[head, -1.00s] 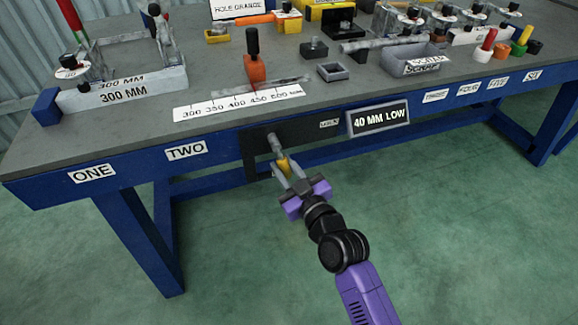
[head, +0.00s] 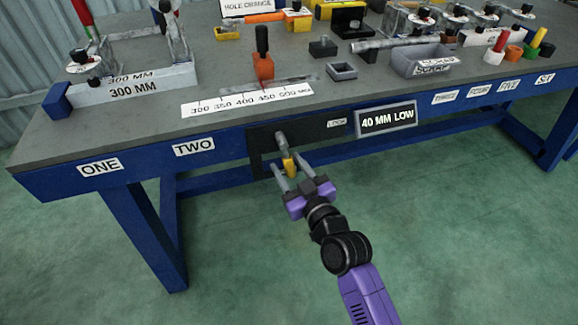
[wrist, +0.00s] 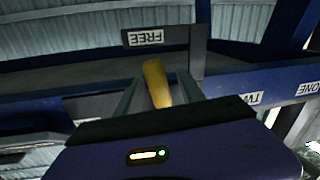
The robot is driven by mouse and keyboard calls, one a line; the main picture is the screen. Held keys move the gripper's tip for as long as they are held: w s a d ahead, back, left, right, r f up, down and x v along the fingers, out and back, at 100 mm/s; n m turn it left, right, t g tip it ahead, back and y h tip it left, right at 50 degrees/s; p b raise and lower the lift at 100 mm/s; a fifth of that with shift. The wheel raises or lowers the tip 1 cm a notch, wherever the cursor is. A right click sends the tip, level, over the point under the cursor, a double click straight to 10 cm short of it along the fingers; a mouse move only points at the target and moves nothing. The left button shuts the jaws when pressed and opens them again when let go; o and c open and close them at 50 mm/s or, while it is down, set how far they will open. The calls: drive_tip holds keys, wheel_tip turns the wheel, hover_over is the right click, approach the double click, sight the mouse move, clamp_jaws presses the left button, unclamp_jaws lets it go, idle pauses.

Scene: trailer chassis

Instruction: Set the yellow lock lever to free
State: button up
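The yellow lock lever (head: 289,164) hangs below its grey pivot (head: 281,138) on the dark panel (head: 262,139) at the bench front. It tilts slightly to the right in the head view. My gripper (head: 288,162) is at the lever, with one finger on each side of it. In the wrist view the lever (wrist: 157,84) stands between the fingers, with narrow gaps showing on both sides, so the gripper looks open around it. A LOCK label (head: 337,123) is to the right of the pivot. A FREE label (wrist: 146,38) appears upside down in the wrist view.
A sign reading 40 MM LOW (head: 387,118) projects to the right of the panel. The blue bench rail (head: 220,148) runs along the front, with a blue leg (head: 150,235) at left. Fixtures crowd the grey benchtop (head: 150,120). The green floor in front is clear.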

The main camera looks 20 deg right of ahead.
drive_tip(key=s+d, duration=0.1)
drive_tip(key=s, duration=0.6)
drive_tip(key=shift+s, duration=0.35)
drive_tip(key=shift+d+r, duration=0.15)
drive_tip(key=s+d+r+m+g+h, duration=0.1)
drive_tip(key=s+d+m, duration=0.1)
drive_tip(key=s, duration=1.6)
drive_tip(key=s+d+r+m+g+h, duration=0.1)
drive_tip(key=s+d+m+g+h, duration=0.1)
drive_tip(key=s, duration=1.6)
wheel_tip(320, 180, up, 21)
drive_tip(key=p, duration=2.1)
